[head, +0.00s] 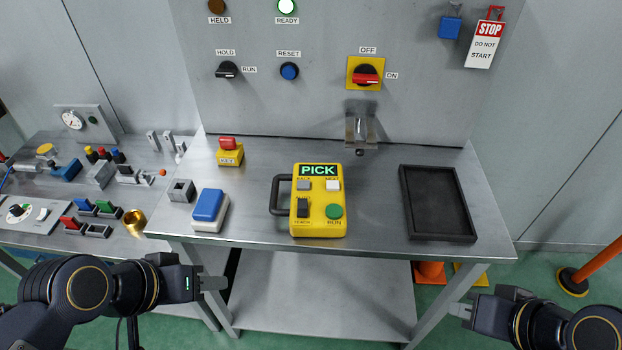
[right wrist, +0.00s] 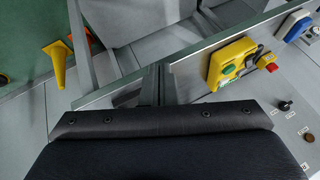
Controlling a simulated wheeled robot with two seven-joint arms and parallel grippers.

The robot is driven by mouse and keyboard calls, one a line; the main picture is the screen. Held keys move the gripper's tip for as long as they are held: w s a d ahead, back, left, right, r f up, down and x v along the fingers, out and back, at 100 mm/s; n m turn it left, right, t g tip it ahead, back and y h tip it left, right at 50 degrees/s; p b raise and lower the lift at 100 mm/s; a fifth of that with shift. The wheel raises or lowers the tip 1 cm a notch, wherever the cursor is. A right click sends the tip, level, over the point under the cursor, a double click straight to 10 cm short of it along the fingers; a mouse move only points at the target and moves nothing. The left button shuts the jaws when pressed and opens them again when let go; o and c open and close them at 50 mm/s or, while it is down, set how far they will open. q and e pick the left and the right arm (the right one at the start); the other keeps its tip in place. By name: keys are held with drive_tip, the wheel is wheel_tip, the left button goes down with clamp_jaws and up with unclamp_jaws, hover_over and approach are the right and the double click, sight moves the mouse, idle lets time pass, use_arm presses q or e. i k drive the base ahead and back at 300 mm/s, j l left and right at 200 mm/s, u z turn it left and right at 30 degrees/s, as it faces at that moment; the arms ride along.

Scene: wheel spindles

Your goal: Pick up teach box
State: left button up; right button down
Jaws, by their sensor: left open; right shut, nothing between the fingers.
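The yellow teach box (head: 319,216) lies on the metal table, its display reading PICK, with a dark handle (head: 280,195) on its left side. It also shows in the right wrist view (right wrist: 229,66), beyond the table edge. My left gripper (head: 219,283) is open and empty, in front of the table's front edge, left of and nearer than the teach box. My right gripper (head: 462,310) is shut and empty, in front of the table's right part, well right of the teach box. Neither gripper touches it.
A black tray (head: 437,237) lies right of the teach box. A blue-topped box (head: 208,206) and a yellow box with a red button (head: 229,152) stand to its left. The control panel (head: 310,110) rises behind. A side bench (head: 110,165) holds small parts. An orange cone (head: 430,271) stands below.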

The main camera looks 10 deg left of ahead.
sight(316, 224)
drive_tip(key=k+l+u, duration=0.1)
drive_tip(key=u, duration=0.3)
drive_tip(key=k+l+u, duration=0.1)
drive_tip(key=u, duration=0.3)
drive_tip(key=k+l+u, duration=0.1)
drive_tip(key=u, duration=0.3)
